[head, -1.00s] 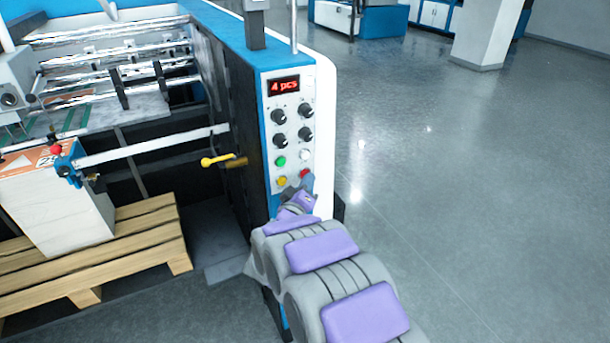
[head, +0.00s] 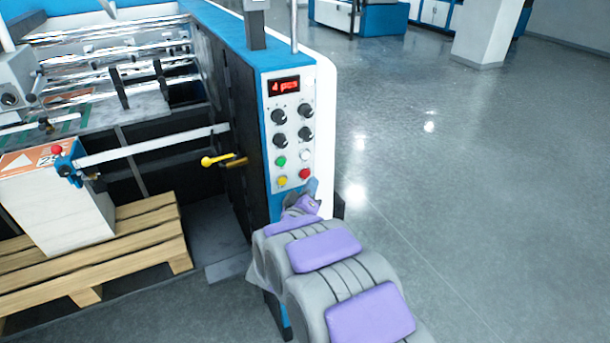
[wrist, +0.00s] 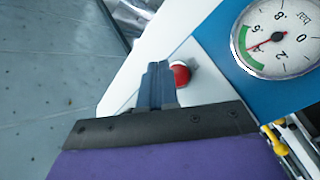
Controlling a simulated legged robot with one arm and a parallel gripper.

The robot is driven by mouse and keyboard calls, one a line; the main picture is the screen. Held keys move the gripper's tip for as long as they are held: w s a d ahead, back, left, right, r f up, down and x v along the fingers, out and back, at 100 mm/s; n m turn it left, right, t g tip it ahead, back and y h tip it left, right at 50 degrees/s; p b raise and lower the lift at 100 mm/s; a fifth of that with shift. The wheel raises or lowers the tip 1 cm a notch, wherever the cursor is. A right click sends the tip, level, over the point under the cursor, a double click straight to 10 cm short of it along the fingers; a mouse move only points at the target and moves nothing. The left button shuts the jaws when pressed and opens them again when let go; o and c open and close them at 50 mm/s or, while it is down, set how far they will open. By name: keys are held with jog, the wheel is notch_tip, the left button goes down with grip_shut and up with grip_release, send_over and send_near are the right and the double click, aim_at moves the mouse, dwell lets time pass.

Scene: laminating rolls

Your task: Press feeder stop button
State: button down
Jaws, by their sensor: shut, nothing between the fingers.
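The red button (head: 304,174) sits at the lower right of the light control panel (head: 292,100) on the machine's end; its label is not readable. It also shows in the wrist view (wrist: 181,74), just right of my fingertips. My gripper (head: 311,187) is shut and empty, just below the red button in the head view. In the wrist view my shut blue fingers (wrist: 157,72) overlap the button's left edge; I cannot tell whether they touch it. A yellow button (head: 282,181), a green one (head: 281,161) and a white one (head: 305,155) sit nearby.
Black knobs (head: 279,117) and a lit red display (head: 284,86) are higher on the panel. A round gauge (wrist: 281,38) is on blue casing beside the panel. A yellow-handled lever (head: 217,160) and a pallet (head: 140,240) are left. Floor at right is clear.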

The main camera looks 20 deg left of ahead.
jog(key=shift+s+d, duration=1.5)
jog(key=shift+d, duration=0.25)
jog(key=s+d+r+m+g+y, duration=0.1)
jog(key=s+d+m+g, duration=0.1)
jog(key=s+d+g, duration=0.35)
jog(key=s+d+m+g+y, duration=0.2)
jog(key=s+d+g, duration=0.1)
jog(key=d+g, duration=0.4)
jog(key=s+d+m+g+h, duration=0.1)
jog(key=s+d+m+g, duration=0.1)
jog(key=s+d, duration=0.5)
jog(key=s+d+m+g+h, duration=0.2)
jog(key=s+d, duration=0.6)
jog(key=s, duration=0.6)
jog(key=s+d+r+m+g+h, duration=0.1)
jog(key=s+d+g, duration=0.3)
jog(key=s+d, duration=0.4)
jog(key=s+m, duration=0.1)
jog(key=s, duration=0.1)
jog(key=shift+s+m, duration=0.3)
jog(key=shift+s, duration=0.1)
